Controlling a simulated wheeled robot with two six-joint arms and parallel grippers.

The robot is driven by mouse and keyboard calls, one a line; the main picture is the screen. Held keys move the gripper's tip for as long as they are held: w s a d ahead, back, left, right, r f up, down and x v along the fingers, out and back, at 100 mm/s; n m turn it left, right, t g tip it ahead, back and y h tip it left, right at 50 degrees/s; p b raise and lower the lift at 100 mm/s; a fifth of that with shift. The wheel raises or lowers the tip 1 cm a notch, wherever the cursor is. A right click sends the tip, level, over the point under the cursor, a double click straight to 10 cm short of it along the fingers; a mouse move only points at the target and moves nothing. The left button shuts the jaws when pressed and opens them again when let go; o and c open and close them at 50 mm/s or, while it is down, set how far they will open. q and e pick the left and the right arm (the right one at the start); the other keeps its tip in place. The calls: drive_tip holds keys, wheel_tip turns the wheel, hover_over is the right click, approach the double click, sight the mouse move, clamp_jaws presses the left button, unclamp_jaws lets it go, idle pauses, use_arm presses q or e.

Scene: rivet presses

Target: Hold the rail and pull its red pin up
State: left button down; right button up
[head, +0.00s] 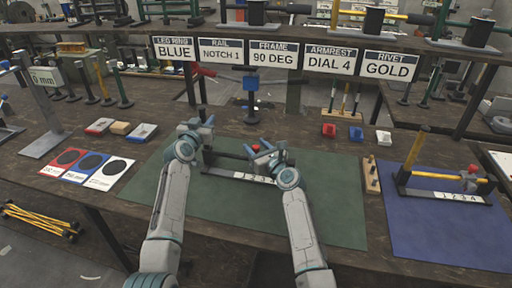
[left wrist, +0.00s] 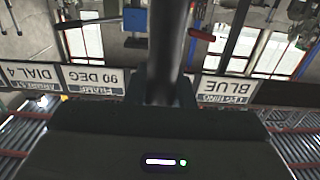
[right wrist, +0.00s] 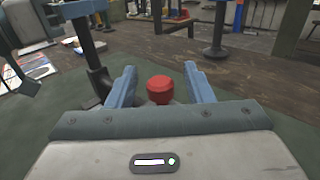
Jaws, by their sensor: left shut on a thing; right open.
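The rail (head: 240,176) lies on the green mat with a white number strip along its front and a dark upright post at its left end. My left gripper (head: 203,127) is shut on that post, which shows as a dark bar (left wrist: 168,50) between its fingers in the left wrist view. The red pin (right wrist: 160,88) has a round red knob and sits between the fingers of my right gripper (right wrist: 160,85). It also shows in the head view (head: 256,147). My right gripper is open around the knob, with gaps on both sides. The pin's shaft is hidden.
A wooden block with pegs (head: 372,177) stands right of the green mat (head: 335,222). A blue mat (head: 425,235) beyond holds another rail with a yellow bar. Cards (head: 88,165) and small blocks lie left. A signed shelf (head: 225,38) crosses behind.

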drive_tip(key=shift+w, duration=0.1)
clamp_jaws()
drive_tip(key=shift+r, duration=1.05)
unclamp_jaws()
drive_tip(key=shift+f, duration=0.1)
drive_tip(key=shift+s+d, duration=0.2)
drive_tip(key=shift+s, duration=0.2)
drive_tip(key=v, duration=1.1)
